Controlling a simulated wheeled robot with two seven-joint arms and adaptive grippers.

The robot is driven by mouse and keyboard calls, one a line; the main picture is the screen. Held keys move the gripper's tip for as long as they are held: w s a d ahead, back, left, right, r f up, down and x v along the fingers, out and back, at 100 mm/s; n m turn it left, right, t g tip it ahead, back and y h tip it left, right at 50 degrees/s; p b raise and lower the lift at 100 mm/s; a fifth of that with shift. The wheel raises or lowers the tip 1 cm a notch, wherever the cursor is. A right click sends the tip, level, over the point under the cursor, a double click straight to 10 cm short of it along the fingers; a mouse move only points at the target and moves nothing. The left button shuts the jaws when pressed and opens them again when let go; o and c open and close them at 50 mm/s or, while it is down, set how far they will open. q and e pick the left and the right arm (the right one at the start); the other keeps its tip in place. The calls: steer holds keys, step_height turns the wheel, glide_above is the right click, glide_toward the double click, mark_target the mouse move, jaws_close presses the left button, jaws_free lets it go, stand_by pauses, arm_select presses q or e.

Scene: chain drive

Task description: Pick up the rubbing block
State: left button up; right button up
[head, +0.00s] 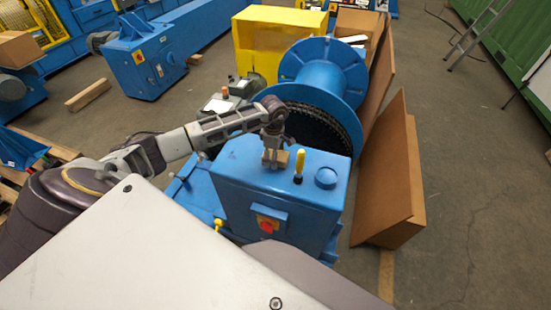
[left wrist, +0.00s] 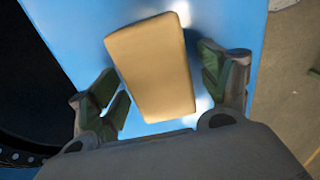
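The rubbing block (left wrist: 151,68) is a tan, wood-coloured block lying on the blue top of the machine housing (head: 235,175). In the left wrist view it sits between the two spread fingers of my left gripper (left wrist: 165,92), with a gap on the left side and a smaller one on the right. In the head view my left gripper (head: 274,160) points down over the block (head: 280,162), which it partly hides. My right gripper is not in view.
A large blue spool (head: 322,80) with a dark chain stands behind. A brown panel (head: 388,175) leans at the right.

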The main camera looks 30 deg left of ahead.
arm_select(q)
steer(key=c, duration=1.1)
steer(key=shift+r+b, duration=0.85)
steer(key=shift+r, duration=4.2)
steer(key=o, duration=0.5)
steer(key=c, duration=0.3)
steer(key=shift+s+f+p, duration=0.2)
steer(key=shift+s+p, duration=0.1)
steer(key=shift+p, duration=0.05)
